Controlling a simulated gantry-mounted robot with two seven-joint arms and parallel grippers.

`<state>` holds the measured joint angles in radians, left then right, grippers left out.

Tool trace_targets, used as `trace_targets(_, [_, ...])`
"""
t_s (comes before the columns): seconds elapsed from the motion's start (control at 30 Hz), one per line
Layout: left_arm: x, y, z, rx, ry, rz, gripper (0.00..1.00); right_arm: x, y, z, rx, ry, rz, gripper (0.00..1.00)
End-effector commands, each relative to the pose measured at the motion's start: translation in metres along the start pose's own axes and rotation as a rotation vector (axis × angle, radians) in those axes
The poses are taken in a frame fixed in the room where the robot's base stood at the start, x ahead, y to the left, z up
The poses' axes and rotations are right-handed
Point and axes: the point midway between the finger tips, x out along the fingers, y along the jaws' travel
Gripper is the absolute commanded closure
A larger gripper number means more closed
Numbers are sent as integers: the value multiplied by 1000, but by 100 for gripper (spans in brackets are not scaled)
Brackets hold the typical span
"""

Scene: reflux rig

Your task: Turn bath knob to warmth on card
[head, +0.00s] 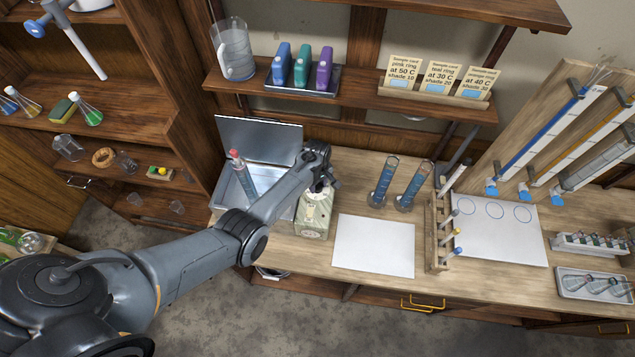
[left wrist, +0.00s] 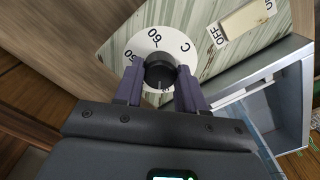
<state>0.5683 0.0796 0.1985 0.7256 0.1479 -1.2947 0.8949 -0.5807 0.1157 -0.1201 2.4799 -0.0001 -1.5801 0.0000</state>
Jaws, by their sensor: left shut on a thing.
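My left gripper (head: 321,184) is at the pale green control box of the bath (head: 313,216). In the left wrist view its two fingers (left wrist: 160,88) are shut on the black bath knob (left wrist: 160,70), one on each side. The white dial (left wrist: 150,43) around the knob shows 60 and a C; another number is partly covered by a finger. I cannot tell the exact setting. Three sample cards stand on the shelf: pink ring at 50 C (head: 403,70), teal ring at 30 C (head: 439,76) and one at 40 C (head: 476,83). My right gripper is not in view.
The metal bath basin (head: 226,190) with its raised lid (head: 262,139) stands beside the box; a red-topped bottle (head: 243,175) is in it. An OFF switch (left wrist: 245,20) is near the dial. A white sheet (head: 374,246), two blue-filled cylinders (head: 383,182) and a wooden rack (head: 437,235) lie right.

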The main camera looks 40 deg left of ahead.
Motion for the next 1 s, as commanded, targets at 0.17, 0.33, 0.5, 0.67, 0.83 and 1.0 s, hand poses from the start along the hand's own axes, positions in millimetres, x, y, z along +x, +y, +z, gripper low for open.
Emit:
trace_targets(0.17, [-2,0,0,169,0,-1,91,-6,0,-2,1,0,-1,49])
trace_targets(0.33, [-2,0,-1,330,0,-1,91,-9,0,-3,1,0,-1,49])
trace_targets(0.5, [-1,0,0,492,0,-2,91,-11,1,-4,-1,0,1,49])
trace_targets(0.67, [-1,0,0,644,0,-1,91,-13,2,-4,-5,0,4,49])
trace_targets(0.83, [-1,0,-1,806,0,-2,91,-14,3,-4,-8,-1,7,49])
trace_targets(1.0, [-1,0,0,967,0,-1,91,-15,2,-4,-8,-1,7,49])
